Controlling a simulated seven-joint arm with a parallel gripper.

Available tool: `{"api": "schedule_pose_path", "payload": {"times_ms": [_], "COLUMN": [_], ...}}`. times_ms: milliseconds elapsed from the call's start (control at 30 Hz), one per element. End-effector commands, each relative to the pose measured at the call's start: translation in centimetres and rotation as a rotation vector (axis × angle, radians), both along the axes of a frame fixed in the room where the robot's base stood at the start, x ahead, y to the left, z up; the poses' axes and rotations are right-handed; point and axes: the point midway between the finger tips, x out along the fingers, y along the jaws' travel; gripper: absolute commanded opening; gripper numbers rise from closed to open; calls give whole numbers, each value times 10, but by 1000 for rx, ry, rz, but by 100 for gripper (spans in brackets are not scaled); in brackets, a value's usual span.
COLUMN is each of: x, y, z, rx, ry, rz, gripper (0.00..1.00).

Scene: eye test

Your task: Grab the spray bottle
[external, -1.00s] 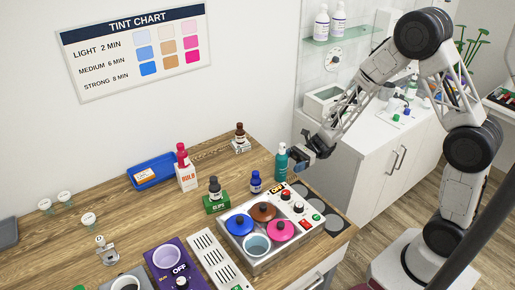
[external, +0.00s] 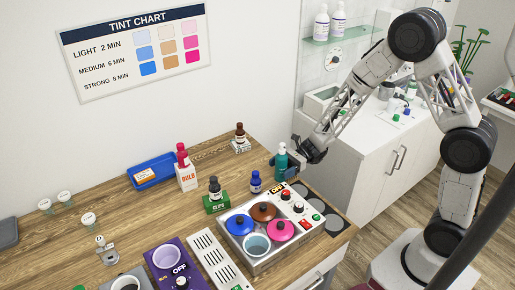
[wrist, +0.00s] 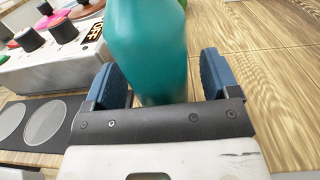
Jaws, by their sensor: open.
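The teal spray bottle (external: 281,166) stands upright on the wooden table, just behind the pot station in the external view. It also fills the upper middle of the wrist view (wrist: 146,45), where its top is cut off. My gripper (external: 284,165) is at the bottle. In the wrist view my gripper (wrist: 163,80) is open, with one blue finger pad on each side of the bottle. A small gap shows between the bottle and the right pad; the left pad sits close to the bottle's side, and I cannot tell whether it touches.
The metal pot station (external: 262,262) with knobs and coloured lids stands close by. A blue bottle (external: 256,183) and a dark bottle on a green box (external: 216,204) are to the left. A brown bottle (external: 240,133) stands farther back. A white cabinet (external: 372,175) is at right.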

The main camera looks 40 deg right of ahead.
Motion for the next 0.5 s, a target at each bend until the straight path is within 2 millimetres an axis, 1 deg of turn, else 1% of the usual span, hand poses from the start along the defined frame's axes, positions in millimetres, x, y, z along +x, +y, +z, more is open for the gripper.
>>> {"api": "schedule_pose_path", "payload": {"times_ms": [300,333,500], "x": [0,0,0], "y": [0,0,0], "z": [0,0,0], "rx": [0,0,0], "ry": [0,0,0], "rz": [0,0,0], "gripper": [81,80,54]}}
